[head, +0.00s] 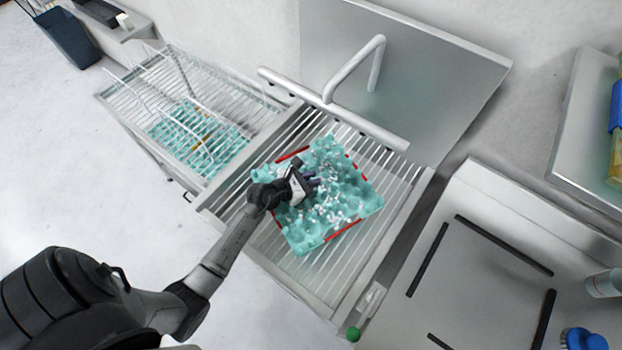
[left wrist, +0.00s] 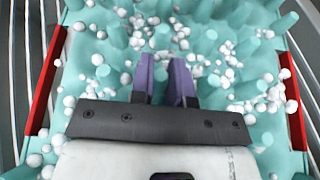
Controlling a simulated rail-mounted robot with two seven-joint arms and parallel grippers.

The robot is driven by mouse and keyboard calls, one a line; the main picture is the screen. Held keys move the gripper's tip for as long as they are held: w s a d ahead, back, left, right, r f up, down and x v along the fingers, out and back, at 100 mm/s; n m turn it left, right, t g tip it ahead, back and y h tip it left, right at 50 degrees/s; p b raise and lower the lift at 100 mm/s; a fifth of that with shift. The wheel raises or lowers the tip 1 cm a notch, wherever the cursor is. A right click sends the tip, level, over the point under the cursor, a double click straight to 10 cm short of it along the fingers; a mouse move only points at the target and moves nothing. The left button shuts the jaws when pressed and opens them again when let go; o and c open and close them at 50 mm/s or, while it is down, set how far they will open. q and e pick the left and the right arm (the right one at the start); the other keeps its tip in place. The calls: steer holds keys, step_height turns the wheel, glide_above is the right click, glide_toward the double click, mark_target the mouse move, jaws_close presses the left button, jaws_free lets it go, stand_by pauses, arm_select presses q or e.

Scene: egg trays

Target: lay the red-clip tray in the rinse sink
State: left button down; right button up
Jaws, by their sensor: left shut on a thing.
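The red-clip tray (head: 355,190) is a teal egg tray with red strips along its edges, strewn with small white balls. It is over the slatted bed of the sink (head: 402,205), below the tap (head: 354,68). I cannot tell whether it rests on the slats or hangs just above them. My left gripper (head: 312,181) reaches into its upper middle and is shut on it. In the left wrist view, the purple fingers (left wrist: 163,75) are down among the tray's pegs, with red clips at both sides. The exact spot gripped is hard to make out. My right gripper is out of view.
A wire rack (head: 262,108) to the left holds another teal tray (head: 190,138) with a yellowish mark. A steel backsplash (head: 440,75) stands behind the tap. A pale worktop (head: 475,290) with black strips is at the right. A green knob (head: 353,334) sits at the sink's front corner.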

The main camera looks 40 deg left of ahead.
arm_select(q)
steer(key=c, duration=1.1)
jaws_free()
